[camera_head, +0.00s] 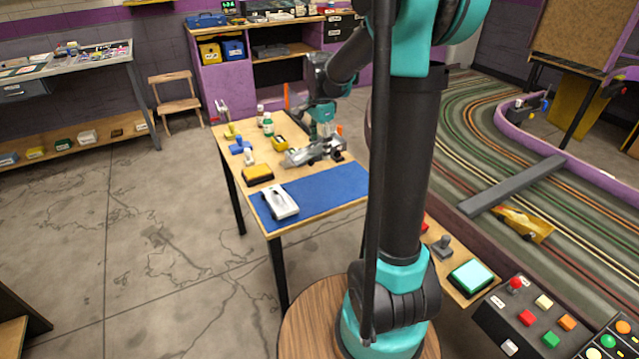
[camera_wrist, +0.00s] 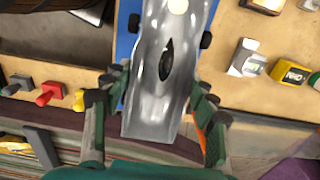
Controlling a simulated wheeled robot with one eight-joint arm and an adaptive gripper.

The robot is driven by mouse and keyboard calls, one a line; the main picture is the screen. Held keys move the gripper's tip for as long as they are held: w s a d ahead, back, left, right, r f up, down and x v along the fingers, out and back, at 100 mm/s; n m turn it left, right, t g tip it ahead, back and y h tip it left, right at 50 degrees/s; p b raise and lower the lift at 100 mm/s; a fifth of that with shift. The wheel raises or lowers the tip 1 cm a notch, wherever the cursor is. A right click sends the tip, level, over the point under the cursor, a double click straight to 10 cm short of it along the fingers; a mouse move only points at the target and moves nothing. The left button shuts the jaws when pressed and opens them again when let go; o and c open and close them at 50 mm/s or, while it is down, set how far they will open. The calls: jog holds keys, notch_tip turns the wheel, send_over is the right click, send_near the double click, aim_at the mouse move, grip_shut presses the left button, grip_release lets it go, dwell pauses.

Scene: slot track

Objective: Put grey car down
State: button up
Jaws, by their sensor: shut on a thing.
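The grey car (camera_head: 316,151) is silver and low, near the far edge of the blue mat (camera_head: 325,192) on the wooden table. My gripper (camera_head: 318,135) comes down over it from behind. In the wrist view my gripper (camera_wrist: 155,92) has its fingers on both sides of the grey car (camera_wrist: 165,65), shut on its body. Blue mat (camera_wrist: 124,40) shows under and beside the car there. Whether the car touches the surface or hangs just above it, I cannot tell.
A white car (camera_head: 281,202) stands on the mat's near left part. A yellow-and-black block (camera_head: 257,175), blue item (camera_head: 240,147) and small bottles (camera_head: 268,125) crowd the table's left and far side. The mat's right part is clear.

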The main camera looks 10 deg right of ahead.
notch_tip(320, 180, down, 14)
jog(key=shift+r, duration=0.2)
jog(key=shift+f, duration=0.1)
dwell(0.3)
jog(key=o, duration=1.3)
notch_tip(320, 180, up, 11)
jog(key=shift+r, duration=0.15)
jog(key=shift+s+r, duration=0.15)
jog(key=shift+r, duration=0.25)
jog(key=s+d+f+n+t, duration=0.1)
jog(key=s+f+n+t, duration=0.1)
jog(key=s+f+n, duration=0.2)
jog(key=s+d+f+n+t, duration=0.2)
jog(key=s+n, duration=0.8)
jog(key=s, duration=0.9)
jog(key=shift+d+f, duration=0.15)
jog(key=shift+f, duration=0.75)
